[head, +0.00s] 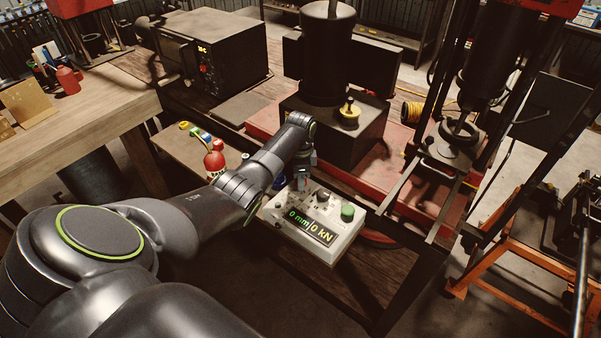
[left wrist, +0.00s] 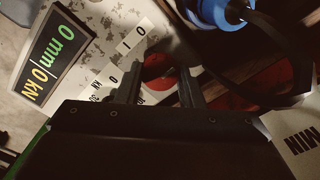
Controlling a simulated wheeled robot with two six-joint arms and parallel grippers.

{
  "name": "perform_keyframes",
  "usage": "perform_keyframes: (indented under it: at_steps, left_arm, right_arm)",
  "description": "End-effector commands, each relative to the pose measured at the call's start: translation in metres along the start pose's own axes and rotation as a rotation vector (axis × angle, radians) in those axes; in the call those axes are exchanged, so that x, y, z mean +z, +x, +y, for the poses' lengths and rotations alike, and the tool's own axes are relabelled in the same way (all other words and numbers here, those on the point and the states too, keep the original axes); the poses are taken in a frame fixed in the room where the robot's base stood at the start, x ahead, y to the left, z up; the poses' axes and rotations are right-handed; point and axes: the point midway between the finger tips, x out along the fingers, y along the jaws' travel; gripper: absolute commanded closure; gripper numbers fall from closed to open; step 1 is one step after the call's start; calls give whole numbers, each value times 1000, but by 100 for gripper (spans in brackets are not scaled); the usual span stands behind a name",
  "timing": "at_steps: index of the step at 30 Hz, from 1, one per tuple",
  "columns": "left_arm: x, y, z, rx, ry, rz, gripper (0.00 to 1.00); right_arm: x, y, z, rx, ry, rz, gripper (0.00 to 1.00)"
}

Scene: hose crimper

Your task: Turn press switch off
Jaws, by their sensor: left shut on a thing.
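The press control box (head: 333,246) is pale, with a lit display (head: 311,227) reading 0 mm | 0 kN. A green button (head: 347,213) and dark knobs (head: 323,196) stand on its top. My left gripper (head: 302,184) points down at the box's far left corner. In the left wrist view, my left gripper (left wrist: 158,92) has its fingers on either side of a dark red round part (left wrist: 157,67), seemingly the press switch knob. The display (left wrist: 51,54) and white I/O labels (left wrist: 132,40) lie beside it. The fingers partly hide the knob, so its setting cannot be read. My right gripper is not seen.
A wooden table (head: 105,110) is at left, an orange stand (head: 515,262) at right.

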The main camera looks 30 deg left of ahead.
Motion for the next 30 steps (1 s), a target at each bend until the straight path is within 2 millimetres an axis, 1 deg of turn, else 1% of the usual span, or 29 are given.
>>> perform_keyframes:
  at_steps: [1,3,12,21,30]
  left_arm:
    - [0,-4,0,0,-44,-1,89]
    - [0,-3,0,-1,-110,0,89]
    - [0,-2,-1,-1,-394,-1,89]
    - [0,-1,-1,-3,-640,0,89]
    - [0,-1,-1,-3,-792,1,89]
  right_arm:
    - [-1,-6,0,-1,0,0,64]
    - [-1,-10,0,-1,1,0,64]
    - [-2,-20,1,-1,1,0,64]
    - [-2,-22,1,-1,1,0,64]
    - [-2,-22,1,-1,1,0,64]
